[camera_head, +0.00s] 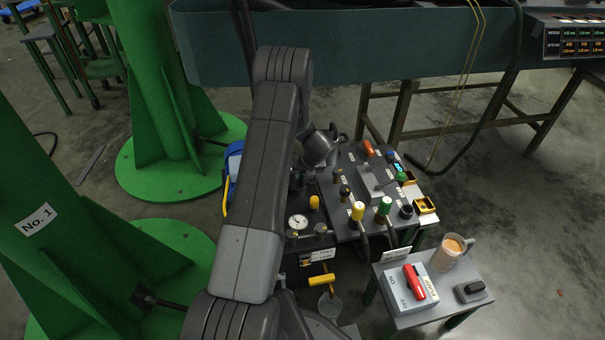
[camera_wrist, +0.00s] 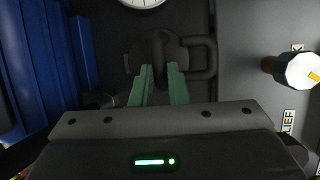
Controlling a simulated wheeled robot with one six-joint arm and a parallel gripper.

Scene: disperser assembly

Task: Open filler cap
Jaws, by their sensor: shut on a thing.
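The filler cap (camera_wrist: 160,48) is a dark round piece at the top middle of the wrist view. My gripper (camera_wrist: 162,68) reaches it with two green fingers, close together on its dark raised middle part. They are shut on the cap. The dark cap and dark surface make the exact contact hard to see. In the head view my arm covers the cap and most of the gripper.
A pipe loop (camera_wrist: 203,55) stands right of the cap, blue ribs (camera_wrist: 45,60) to the left. A white-and-yellow knob (camera_wrist: 297,70) lies further right. The head view shows a gauge (camera_head: 298,222), a yellow-handled valve (camera_head: 321,280) and a side table (camera_head: 408,322) with a mug (camera_head: 452,252).

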